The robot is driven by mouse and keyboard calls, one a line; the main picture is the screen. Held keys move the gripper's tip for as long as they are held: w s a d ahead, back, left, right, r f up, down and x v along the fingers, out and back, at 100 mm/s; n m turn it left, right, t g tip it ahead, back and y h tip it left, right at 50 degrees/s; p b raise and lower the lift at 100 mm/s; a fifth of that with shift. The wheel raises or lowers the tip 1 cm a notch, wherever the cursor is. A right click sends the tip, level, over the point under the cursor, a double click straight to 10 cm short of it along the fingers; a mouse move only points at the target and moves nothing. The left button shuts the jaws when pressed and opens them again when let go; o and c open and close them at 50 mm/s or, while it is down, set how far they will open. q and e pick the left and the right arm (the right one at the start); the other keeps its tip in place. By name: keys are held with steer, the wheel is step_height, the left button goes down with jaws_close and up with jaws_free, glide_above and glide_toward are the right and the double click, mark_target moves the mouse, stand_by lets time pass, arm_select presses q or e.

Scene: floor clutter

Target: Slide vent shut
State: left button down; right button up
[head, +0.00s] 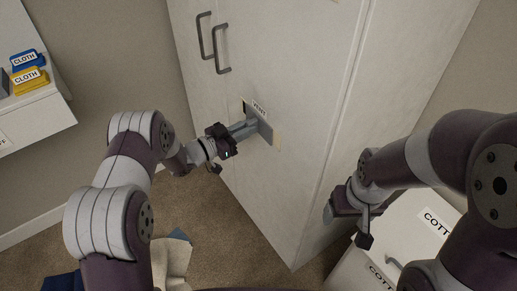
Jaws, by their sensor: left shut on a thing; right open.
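The vent (265,132) is a grey sliding plate with a projecting handle, set in the front of a tall white cabinet. A label reading VENT sits just above it. A dark opening shows at its upper left edge. My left gripper (232,137) is at the vent's handle and shut on it; the fingers partly hide the handle. My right gripper (358,226) is open and empty, to the right of the cabinet and above a white box.
The tall white cabinet (245,190) has two grey door handles (213,45) above the vent. A white box (412,232) labelled COTT stands at the lower right. Loose cloth (172,258) lies on the carpet below.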

mark_target(248, 113)
arm_select(q)
steer(key=w+a, duration=0.1)
steer(key=w, duration=0.1)
steer(key=w+a+b, duration=0.1)
steer(key=shift+w+a+f, duration=0.1)
steer(key=shift+w+a, duration=0.25)
steer(key=shift+r, duration=0.2)
arm_select(e)
step_height(248, 113, down, 2)
steer(key=shift+s+d+f, duration=0.1)
arm_select(q)
steer(key=c, duration=1.1)
jaws_free()
steer(key=shift+w+a, duration=0.1)
steer(key=shift+c, duration=0.2)
steer(key=shift+o, duration=0.3)
steer(key=shift+f, duration=0.1)
steer(key=v, duration=1.2)
steer(key=shift+a, duration=0.3)
